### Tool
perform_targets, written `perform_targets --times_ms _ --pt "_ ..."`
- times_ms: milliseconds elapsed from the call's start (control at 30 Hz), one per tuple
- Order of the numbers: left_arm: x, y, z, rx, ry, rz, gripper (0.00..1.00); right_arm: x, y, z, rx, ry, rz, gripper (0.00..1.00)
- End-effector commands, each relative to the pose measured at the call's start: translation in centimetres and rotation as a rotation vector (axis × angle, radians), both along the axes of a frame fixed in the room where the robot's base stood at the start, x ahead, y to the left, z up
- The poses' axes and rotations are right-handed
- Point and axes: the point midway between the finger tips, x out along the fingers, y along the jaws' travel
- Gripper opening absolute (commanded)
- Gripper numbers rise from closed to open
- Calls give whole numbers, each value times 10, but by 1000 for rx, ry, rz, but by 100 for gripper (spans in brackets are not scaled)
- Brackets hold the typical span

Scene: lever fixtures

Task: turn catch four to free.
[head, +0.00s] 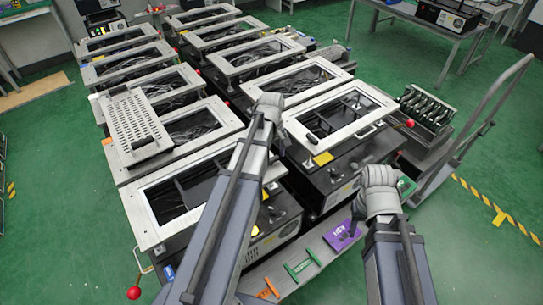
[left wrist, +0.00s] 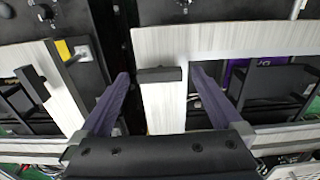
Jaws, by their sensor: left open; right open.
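My left gripper (head: 270,103) is over the gap between the two rows of framed units. In the left wrist view its two fingers (left wrist: 160,78) are spread, one on each side of a silver frame bar (left wrist: 165,110). A small black block (left wrist: 160,74) lies across that bar between the fingers, apart from both. Another black piece (left wrist: 33,84) sits slanted on the frame to the left, near a yellow tag (left wrist: 64,50). No number shows, so I cannot tell which piece is catch four. My right gripper (head: 379,174) is open and empty in front of the right-hand units.
A framed unit (head: 350,98) stands right of my left gripper. Purple (head: 342,236) and green (head: 302,268) plates lie along the front edge. Red balls (head: 134,292) stick out at the sides. A cart rail (head: 478,118) rises at right. Green floor is open at left.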

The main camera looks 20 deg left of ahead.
Motion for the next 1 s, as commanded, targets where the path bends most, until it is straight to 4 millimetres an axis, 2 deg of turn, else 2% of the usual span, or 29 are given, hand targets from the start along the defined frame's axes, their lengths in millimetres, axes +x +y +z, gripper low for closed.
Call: perform_targets --times_ms 267,633,767,1000 --pt "0 0 24 0 0 0 100 0 0 24 0 0 1 50" --pt "0 0 71 0 0 0 100 0 0 71 0 0 1 50" --pt "0 0 78 0 0 0 100 0 0 78 0 0 0 50" --pt "0 0 77 0 0 0 100 0 0 77 1 0 0 50"
